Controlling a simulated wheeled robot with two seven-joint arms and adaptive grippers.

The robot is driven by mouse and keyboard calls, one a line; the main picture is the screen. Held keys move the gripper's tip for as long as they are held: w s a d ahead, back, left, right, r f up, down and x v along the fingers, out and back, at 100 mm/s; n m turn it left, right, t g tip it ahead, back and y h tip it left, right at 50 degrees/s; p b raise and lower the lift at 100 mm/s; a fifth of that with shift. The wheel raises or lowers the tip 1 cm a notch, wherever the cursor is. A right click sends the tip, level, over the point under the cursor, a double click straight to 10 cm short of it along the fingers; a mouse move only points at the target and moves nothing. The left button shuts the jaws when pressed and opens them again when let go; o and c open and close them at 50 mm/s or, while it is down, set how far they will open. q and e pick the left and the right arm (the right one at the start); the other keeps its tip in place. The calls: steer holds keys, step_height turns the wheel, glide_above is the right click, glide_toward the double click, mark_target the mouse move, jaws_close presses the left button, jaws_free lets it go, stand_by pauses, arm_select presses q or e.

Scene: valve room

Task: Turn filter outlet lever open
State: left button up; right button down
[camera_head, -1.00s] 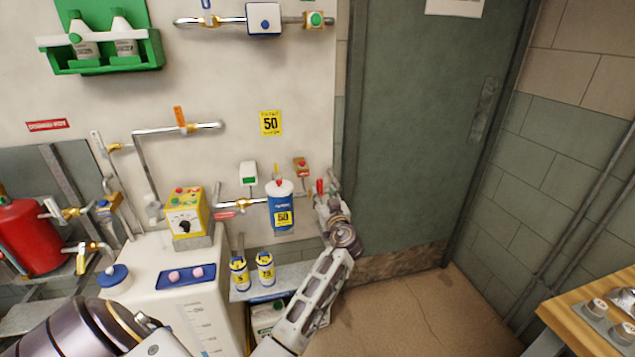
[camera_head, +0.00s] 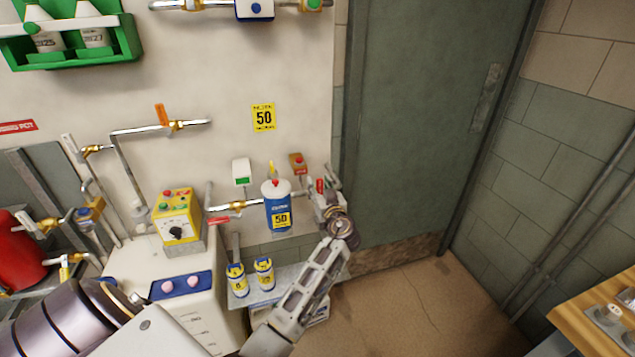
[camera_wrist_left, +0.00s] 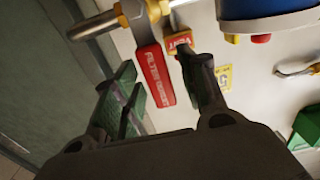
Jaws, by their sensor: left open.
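The filter outlet lever (camera_wrist_left: 155,75) is a red, labelled handle on a brass valve (camera_wrist_left: 135,15). In the left wrist view it stands roughly crosswise to the metal pipe (camera_wrist_left: 92,24). In the head view the red lever (camera_head: 320,186) shows small, right of the blue filter housing (camera_head: 278,213). My left gripper (camera_wrist_left: 160,90) is open, with the lever between its spread fingers. I cannot tell whether either finger touches it. In the head view my left gripper (camera_head: 328,196) is partly hidden by its own wrist. My right gripper is not in view.
A small red and yellow vent tag (camera_wrist_left: 180,42) sits close to one finger. Another red lever (camera_head: 219,219) is on the pipe left of the filter. Two yellow-labelled bottles (camera_head: 237,280) stand on the shelf below. The door (camera_head: 420,130) is to the right.

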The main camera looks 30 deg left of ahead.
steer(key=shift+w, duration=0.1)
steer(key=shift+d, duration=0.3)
